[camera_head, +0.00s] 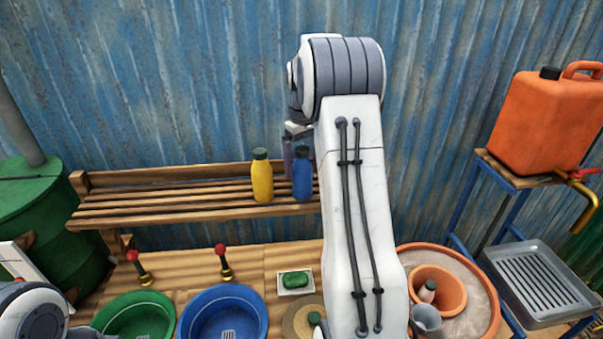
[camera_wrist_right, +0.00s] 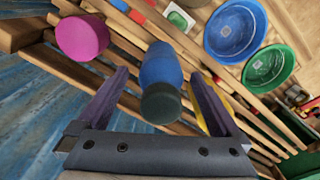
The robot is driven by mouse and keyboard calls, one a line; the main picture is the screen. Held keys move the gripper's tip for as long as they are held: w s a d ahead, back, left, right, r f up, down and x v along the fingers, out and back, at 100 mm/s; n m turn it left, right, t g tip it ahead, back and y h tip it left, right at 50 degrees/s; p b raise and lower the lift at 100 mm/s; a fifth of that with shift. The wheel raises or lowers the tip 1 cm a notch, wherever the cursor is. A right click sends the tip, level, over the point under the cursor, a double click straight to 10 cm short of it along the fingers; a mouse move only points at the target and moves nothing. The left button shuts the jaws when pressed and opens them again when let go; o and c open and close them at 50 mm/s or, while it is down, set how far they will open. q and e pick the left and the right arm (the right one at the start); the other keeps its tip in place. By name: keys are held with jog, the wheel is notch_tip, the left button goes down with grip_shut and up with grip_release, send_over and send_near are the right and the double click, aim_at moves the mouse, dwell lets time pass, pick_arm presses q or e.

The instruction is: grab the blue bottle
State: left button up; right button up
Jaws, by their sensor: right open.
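The blue bottle (camera_head: 302,181) with a dark cap stands upright on the slatted wooden shelf (camera_head: 130,205). In the head view my right arm hides part of its right side and surroundings. My right gripper (camera_head: 296,150) is open at the bottle's upper part. In the right wrist view the blue bottle (camera_wrist_right: 160,72) lies between the two spread fingers of my right gripper (camera_wrist_right: 158,75), with the cap nearest the palm. A clear gap shows on the left finger's side. The left gripper is not in view.
A yellow bottle (camera_head: 262,177) stands close left of the blue one; it shows behind a finger in the wrist view. A magenta object (camera_wrist_right: 82,37) is on the other side. Below are green (camera_head: 135,318) and blue basins (camera_head: 222,315) and a soap dish (camera_head: 296,281).

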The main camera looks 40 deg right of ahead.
aim_at(302, 172)
jog(key=shift+w+a+f, duration=0.1)
jog(key=shift+f, duration=1.4)
grip_shut()
jog(key=shift+r, duration=0.2)
